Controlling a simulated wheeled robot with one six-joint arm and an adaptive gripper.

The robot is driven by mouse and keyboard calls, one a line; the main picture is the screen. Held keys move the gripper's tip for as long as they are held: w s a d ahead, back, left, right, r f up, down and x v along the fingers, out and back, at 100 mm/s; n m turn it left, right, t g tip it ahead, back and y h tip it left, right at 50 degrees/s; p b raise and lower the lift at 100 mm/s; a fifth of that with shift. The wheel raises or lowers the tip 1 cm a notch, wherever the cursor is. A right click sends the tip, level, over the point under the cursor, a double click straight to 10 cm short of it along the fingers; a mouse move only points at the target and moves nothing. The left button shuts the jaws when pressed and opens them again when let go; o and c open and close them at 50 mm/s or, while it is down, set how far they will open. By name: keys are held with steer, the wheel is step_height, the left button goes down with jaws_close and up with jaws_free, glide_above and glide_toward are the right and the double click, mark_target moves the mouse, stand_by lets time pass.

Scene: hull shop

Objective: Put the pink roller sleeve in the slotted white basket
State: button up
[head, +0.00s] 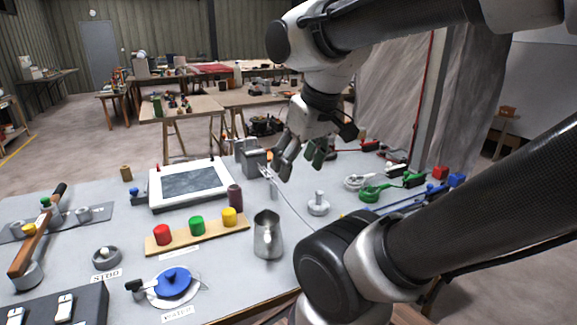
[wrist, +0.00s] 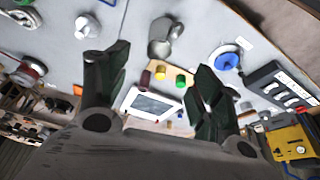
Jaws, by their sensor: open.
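I cannot make out a pink roller sleeve or a slotted white basket in either view. The nearest shape to a sleeve is a dark maroon cylinder (head: 235,197), upright on the grey bench beside a white-framed panel; it also shows between my fingers in the wrist view (wrist: 145,78). My gripper (head: 301,158) hangs above the back right part of the bench, with its dark fingers apart and nothing between them. In the wrist view my open gripper (wrist: 158,68) points down over the bench, well above the things on it.
The white-framed panel (head: 154,193), a wooden strip with red, green and yellow knobs (head: 215,234) and a metal jug (head: 268,238) stand mid-bench. A blue disc (head: 174,282) lies in front. Cables and green clamps (head: 376,191) crowd the right. Other tables (head: 185,109) stand behind.

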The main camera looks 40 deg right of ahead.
step_height(320, 180, down, 3)
steer(key=w+g, duration=0.1)
steer(key=g, duration=0.1)
steer(key=n+g, duration=0.3)
steer(key=n, duration=0.9)
glide_above(234, 186)
steer(key=s, duration=0.2)
step_height(234, 186, down, 14)
steer(key=shift+s+d, duration=0.1)
steer(key=w+n, duration=0.1)
steer(key=w+r+n, duration=0.1)
steer(key=n, duration=0.1)
steer(key=shift+w+r+t, duration=0.15)
steer(key=shift+r+t, duration=0.15)
steer(key=shift+t, duration=0.1)
steer(key=shift+f+n, duration=0.1)
steer(key=shift+n, duration=1)
steer(key=shift+f, duration=0.35)
steer(key=f, duration=0.7)
steer(key=shift+a, duration=0.2)
steer(key=c, duration=1.2)
